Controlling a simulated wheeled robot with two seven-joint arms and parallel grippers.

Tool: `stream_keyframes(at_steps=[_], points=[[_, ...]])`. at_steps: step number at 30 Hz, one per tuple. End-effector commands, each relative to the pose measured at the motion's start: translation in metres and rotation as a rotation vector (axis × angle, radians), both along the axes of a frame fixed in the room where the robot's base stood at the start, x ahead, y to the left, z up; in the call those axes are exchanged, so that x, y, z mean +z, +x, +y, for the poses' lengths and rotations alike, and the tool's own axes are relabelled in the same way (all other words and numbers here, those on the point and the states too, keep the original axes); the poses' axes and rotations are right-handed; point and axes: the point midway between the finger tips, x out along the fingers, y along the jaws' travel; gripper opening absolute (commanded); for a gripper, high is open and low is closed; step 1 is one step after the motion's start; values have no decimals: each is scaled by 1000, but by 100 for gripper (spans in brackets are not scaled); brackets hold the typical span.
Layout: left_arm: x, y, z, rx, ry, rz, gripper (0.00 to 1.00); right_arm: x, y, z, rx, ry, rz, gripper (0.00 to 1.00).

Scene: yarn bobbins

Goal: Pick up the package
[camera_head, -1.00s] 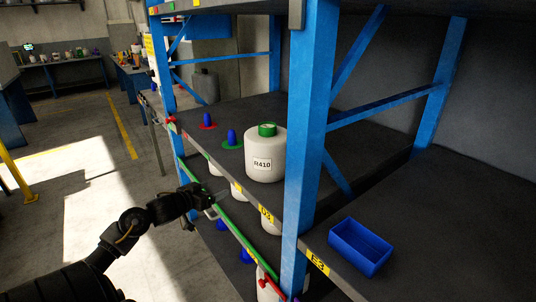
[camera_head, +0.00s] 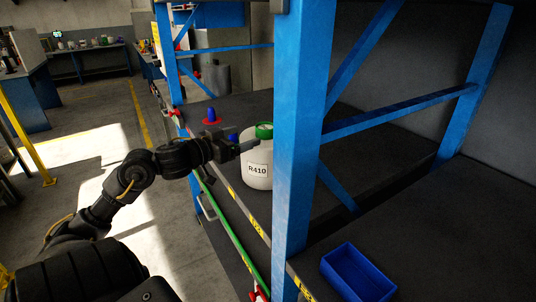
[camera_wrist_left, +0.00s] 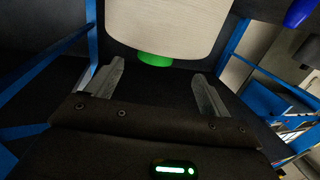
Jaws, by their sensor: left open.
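The package appears to be a white yarn bobbin (camera_head: 257,165) with a green top and the label R410, upright on the upper shelf. My left gripper (camera_head: 249,145) is at its left, near its upper part, open and empty. In the left wrist view the bobbin (camera_wrist_left: 168,25) lies just beyond my two spread fingers (camera_wrist_left: 157,72), its green end facing them. I cannot tell whether the fingers touch it. My right gripper is not in view.
A blue rack post (camera_head: 297,130) stands close right of the bobbin. A blue bin (camera_head: 356,272) sits on the right shelf. A blue peg on a red base (camera_head: 211,116) stands farther back. The shelf behind the bobbin is largely clear.

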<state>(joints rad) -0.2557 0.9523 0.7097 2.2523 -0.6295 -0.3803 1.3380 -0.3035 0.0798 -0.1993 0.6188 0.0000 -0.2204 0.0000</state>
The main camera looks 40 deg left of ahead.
Motion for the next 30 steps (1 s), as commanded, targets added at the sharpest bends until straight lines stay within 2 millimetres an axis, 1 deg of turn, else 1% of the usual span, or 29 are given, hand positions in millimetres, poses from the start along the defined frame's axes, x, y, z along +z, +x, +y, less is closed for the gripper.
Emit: stream_keyframes(at_steps=[3, 9, 12, 15, 19, 21, 23, 27, 30], points=[[2, 16, -4, -8, -2, -4, 81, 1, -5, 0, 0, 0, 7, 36], [1, 45, -6, -6, -2, -4, 81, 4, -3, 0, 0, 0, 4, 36], [0, 53, -7, -6, -1, -3, 81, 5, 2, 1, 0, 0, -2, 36], [-1, 56, -7, -4, 1, -2, 81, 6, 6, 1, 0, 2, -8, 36], [-2, 58, -7, -4, 0, -1, 81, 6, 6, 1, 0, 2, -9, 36], [0, 61, -7, -3, -1, -2, 81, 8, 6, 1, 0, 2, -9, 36], [2, 68, -8, -3, -2, -2, 81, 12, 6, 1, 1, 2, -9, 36], [4, 88, -10, -3, -2, -3, 81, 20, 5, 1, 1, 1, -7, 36], [2, 100, -11, -2, -2, -3, 81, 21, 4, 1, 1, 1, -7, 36]])
